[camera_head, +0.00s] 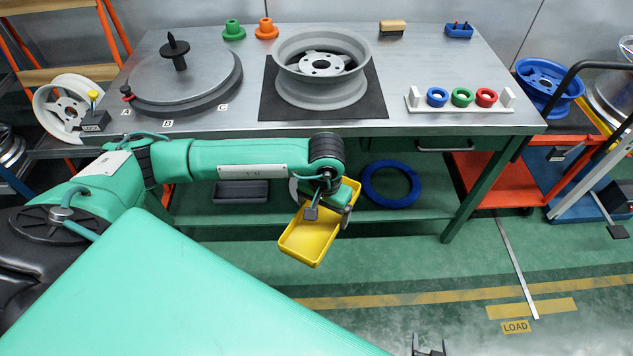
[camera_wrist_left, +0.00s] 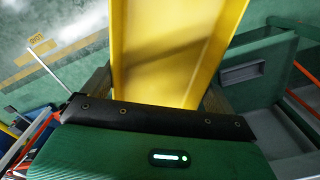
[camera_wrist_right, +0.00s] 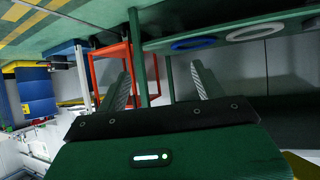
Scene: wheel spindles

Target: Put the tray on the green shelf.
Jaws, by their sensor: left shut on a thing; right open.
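The yellow tray (camera_head: 312,236) is tilted in front of the workbench, and it looks empty in the head view. My left gripper (camera_head: 328,204) is shut on its edge; in the left wrist view the tray (camera_wrist_left: 175,45) lies between the fingers. The green shelf (camera_head: 425,217) is the low board under the bench, behind the tray in the head view. My left forearm and the tray hide part of it. My right gripper (camera_wrist_right: 163,85) is open and empty; only its tips (camera_head: 430,350) show at the bottom of the head view.
On the shelf are a dark grey bin (camera_head: 240,192), a blue ring (camera_head: 391,184) and a grey ring (camera_wrist_right: 256,32), partly hidden behind my left arm in the head view. The bench top (camera_head: 230,125) overhangs the shelf. A green leg (camera_head: 482,190) stands at its right end.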

